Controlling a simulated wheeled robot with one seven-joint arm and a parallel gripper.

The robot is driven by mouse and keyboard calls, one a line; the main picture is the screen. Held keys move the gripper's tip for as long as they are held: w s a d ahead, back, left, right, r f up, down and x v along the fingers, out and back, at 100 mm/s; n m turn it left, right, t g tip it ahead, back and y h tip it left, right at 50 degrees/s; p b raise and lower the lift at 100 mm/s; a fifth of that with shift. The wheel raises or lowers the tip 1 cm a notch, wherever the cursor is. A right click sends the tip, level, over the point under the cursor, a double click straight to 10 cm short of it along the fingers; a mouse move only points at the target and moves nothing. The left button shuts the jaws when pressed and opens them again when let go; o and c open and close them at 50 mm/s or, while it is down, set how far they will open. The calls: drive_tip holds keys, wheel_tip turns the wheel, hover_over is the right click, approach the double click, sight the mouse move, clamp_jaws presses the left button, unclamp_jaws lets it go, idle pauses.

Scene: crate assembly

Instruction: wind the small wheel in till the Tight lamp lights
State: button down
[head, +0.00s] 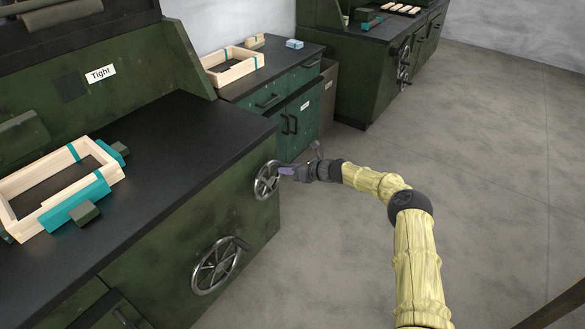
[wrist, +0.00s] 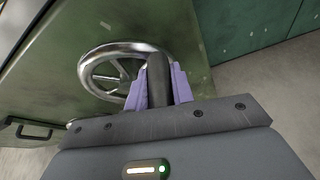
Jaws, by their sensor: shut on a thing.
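The small wheel (head: 266,180) is a grey metal handwheel on the green bench's front, near its right end. In the wrist view the small wheel (wrist: 100,70) is just ahead, with a dark handle (wrist: 158,80) standing out from its rim. My gripper (head: 286,171) is at the wheel's right side. In the wrist view my gripper (wrist: 158,88) has its purple fingers shut on the handle. The Tight label (head: 101,74) is on the bench's upright panel, and the dark square lamp (head: 71,88) beside it looks unlit.
A wooden frame (head: 22,188) with teal clamp pieces lies on the bench top (head: 165,140). A larger handwheel (head: 216,266) is lower on the bench front. A green cabinet (head: 303,113) stands behind. The floor to the right is clear.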

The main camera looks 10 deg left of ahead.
drive_tip(key=shift+w+d, duration=0.1)
drive_tip(key=shift+d, duration=0.05)
drive_tip(key=c, duration=1.2)
unclamp_jaws()
drive_tip(key=shift+f, duration=0.1)
drive_tip(key=shift+s+d+r, duration=0.25)
drive_tip(key=shift+d+r, duration=0.1)
drive_tip(key=shift+d, duration=0.2)
drive_tip(key=p+v, duration=0.3)
drive_tip(key=v, duration=1.3)
drive_tip(key=shift+p, duration=0.3)
drive_tip(key=shift+s+a, duration=0.1)
drive_tip(key=shift+s, duration=0.05)
